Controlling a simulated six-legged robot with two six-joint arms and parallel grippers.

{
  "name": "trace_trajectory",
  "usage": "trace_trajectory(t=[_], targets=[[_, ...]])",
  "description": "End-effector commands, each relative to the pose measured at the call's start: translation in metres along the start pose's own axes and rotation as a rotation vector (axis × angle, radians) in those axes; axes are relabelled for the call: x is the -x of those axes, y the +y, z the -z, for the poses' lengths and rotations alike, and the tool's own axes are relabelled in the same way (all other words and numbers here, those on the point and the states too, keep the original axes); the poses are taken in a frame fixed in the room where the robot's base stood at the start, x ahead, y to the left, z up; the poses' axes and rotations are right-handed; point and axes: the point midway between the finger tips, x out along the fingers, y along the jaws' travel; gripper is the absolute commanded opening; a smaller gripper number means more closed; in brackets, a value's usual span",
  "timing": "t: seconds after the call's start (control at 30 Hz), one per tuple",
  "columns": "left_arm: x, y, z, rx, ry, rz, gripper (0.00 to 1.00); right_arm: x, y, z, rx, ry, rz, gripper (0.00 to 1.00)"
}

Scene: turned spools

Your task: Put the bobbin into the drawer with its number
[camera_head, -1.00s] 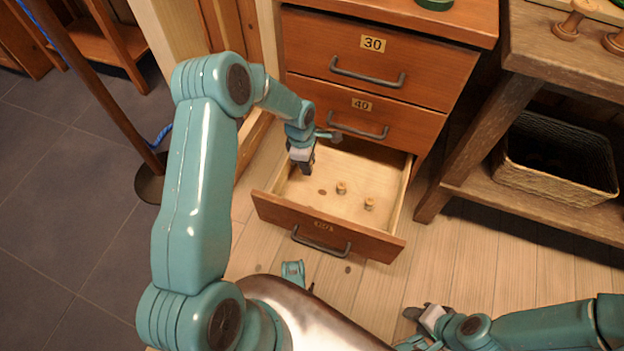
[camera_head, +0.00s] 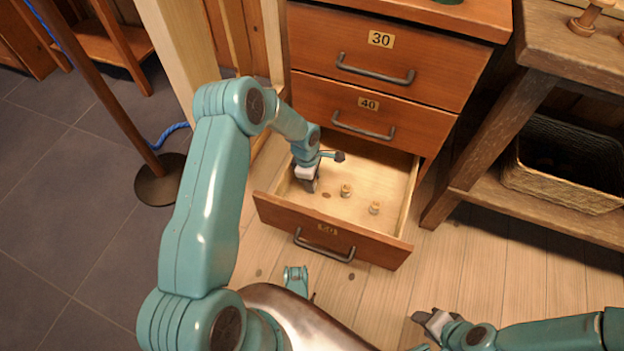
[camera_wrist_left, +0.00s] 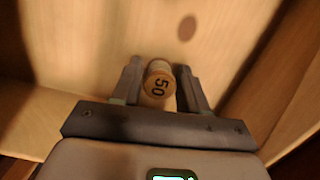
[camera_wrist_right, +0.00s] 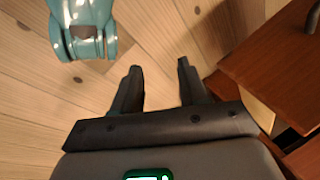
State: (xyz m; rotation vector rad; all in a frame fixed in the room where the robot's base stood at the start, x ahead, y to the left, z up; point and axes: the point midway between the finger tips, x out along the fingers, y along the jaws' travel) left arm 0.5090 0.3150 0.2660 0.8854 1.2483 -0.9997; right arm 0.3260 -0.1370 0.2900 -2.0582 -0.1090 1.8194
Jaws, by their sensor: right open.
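The bobbin (camera_wrist_left: 159,84) is light wood with 50 on its end. In the left wrist view it is between the fingers of my left gripper (camera_wrist_left: 160,72), which look spread about as wide as my right gripper's. In the head view my left gripper (camera_head: 311,184) is down inside the open bottom drawer (camera_head: 290,218), on its left side, and hides the bobbin. The drawer's number plate (camera_head: 327,230) is too blurred to read surely. My right gripper (camera_wrist_right: 160,65) is open and empty; it also shows low in the head view (camera_head: 420,317).
Two small bobbins stand in the drawer, one in the middle (camera_head: 346,190) and one to the right (camera_head: 375,208). Closed drawers marked 30 (camera_head: 420,55) and 40 (camera_head: 415,117) are above. A bench with a wicker basket (camera_head: 560,180) stands right. A stand (camera_head: 160,183) is at left.

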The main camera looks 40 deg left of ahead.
Motion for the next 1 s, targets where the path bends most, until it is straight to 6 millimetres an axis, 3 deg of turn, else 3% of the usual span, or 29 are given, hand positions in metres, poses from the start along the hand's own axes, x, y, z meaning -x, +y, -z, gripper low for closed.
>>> trace_trajectory(t=[0.37, 0.47, 0.8, 1.0], targets=[[0.005, 0.000, -0.001, 0.000, 0.000, 0.000, 0.58, 0.004, -0.002, -0.001, -0.001, -0.005, 0.000, 0.43], [0.019, 0.000, -0.001, 0.001, 0.000, -0.001, 0.58, 0.012, -0.004, -0.004, -0.004, -0.018, -0.001, 0.43], [0.097, 0.001, -0.001, 0.001, 0.000, -0.003, 0.58, 0.045, -0.016, -0.022, -0.011, -0.082, -0.002, 0.43], [0.120, 0.000, -0.001, -0.001, 0.000, 0.000, 0.58, 0.051, -0.020, -0.023, -0.003, -0.088, -0.001, 0.43]])
